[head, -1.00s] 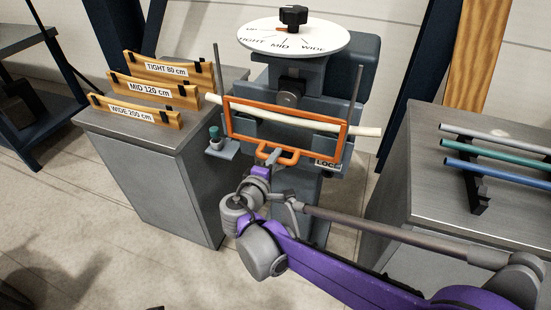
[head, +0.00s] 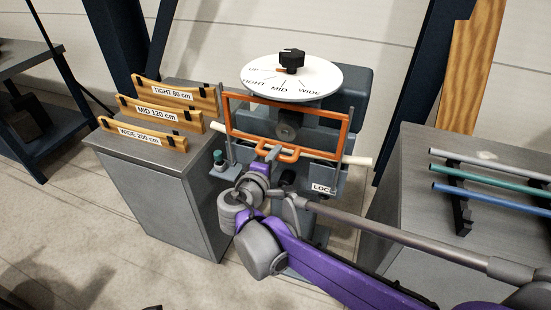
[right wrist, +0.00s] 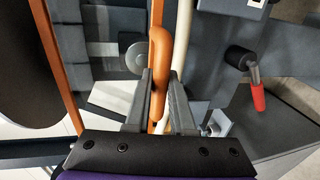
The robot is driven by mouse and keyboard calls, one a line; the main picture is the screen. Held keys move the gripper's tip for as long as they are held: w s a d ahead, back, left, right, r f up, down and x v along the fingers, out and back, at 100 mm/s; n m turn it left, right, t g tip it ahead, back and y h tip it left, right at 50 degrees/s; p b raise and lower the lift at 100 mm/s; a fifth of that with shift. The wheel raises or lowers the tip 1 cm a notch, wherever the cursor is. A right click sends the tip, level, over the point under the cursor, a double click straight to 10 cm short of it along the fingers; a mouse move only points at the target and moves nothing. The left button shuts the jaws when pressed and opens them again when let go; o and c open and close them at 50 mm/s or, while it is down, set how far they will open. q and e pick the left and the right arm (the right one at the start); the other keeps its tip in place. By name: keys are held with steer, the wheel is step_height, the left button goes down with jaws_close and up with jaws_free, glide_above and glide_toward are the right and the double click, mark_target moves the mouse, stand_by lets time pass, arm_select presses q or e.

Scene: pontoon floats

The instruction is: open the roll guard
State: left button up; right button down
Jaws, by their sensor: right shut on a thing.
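The roll guard (head: 229,118) is an orange rectangular frame with an orange handle loop at its lower edge, on two upright grey rods at the front of the grey machine. It stands in front of the machine's upper part, just below the dial. My right gripper (head: 273,156) is at the handle. In the right wrist view, the fingers of the right gripper (right wrist: 158,95) are shut on the orange handle (right wrist: 160,55). A cream tube (head: 357,160) runs across the machine, below the guard's lower edge. My left gripper is not in view.
A round white dial (head: 270,80) with a black knob (head: 291,60) tops the machine. A LOCK label (head: 321,188) is at lower right. Wooden gauges (head: 143,134) stand on the left cabinet. Coloured tubes (head: 490,178) lie on a rack on the right bench.

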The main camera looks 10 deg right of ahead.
steer(key=shift+f, duration=0.1)
steer(key=c, duration=0.8)
jaws_free()
steer(key=shift+o, duration=0.2)
steer(key=shift+s+a, duration=0.1)
steer(key=v, duration=1)
steer(key=shift+s+a, duration=0.15)
steer(key=shift+s, duration=0.1)
